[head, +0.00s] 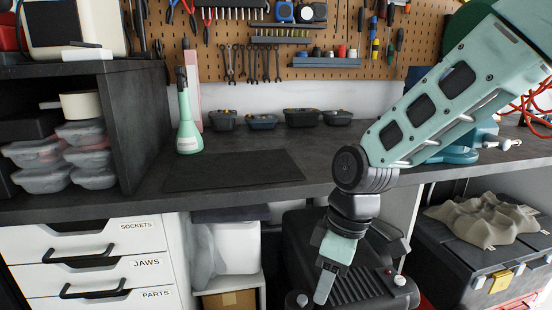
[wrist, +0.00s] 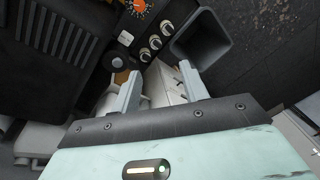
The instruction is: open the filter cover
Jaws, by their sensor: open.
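A dark machine (head: 372,285) stands under the workbench, with a ribbed top. I cannot tell for sure which part of it is the filter cover. In the wrist view the machine (wrist: 60,50) shows a ribbed panel at left, several knobs, an orange dial (wrist: 138,6) and a square black opening (wrist: 200,40). My gripper (head: 323,285) points down in front of the machine, below the bench edge. In the wrist view my gripper (wrist: 160,88) has its two fingers apart, with nothing held between them. Part of the machine is hidden behind my arm.
The dark workbench top (head: 320,170) lies above my gripper, with its front edge close to my arm. White drawers (head: 95,262) stand at left. A black toolbox (head: 460,250) with a crumpled cloth (head: 485,218) stands at right. A green bottle (head: 188,125) stands on the bench.

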